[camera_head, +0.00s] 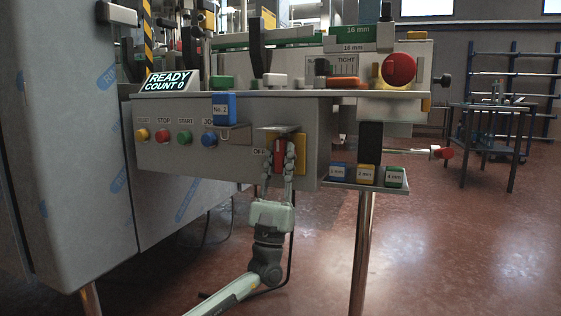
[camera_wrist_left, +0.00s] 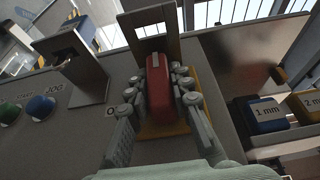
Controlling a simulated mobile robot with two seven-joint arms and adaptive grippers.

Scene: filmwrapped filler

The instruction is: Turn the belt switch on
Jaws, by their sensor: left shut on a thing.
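The belt switch (camera_head: 279,155) is a red handle on a yellow plate (camera_head: 300,154) on the front of the grey machine panel, with an "OFF" label to its left. In the left wrist view the red handle (camera_wrist_left: 159,88) stands upright between my fingers. My left gripper (camera_head: 280,150) comes up from below, with its fingers closed on both sides of the red handle. A metal bracket (camera_wrist_left: 151,35) sits just above the handle. My right gripper is in neither view.
Yellow, red, green and blue buttons (camera_head: 209,138) line the panel to the left. A blue block marked No. 2 (camera_head: 224,108) sits above a bracket. A small shelf (camera_head: 366,187) with several labelled blocks is at the right. Open floor lies below.

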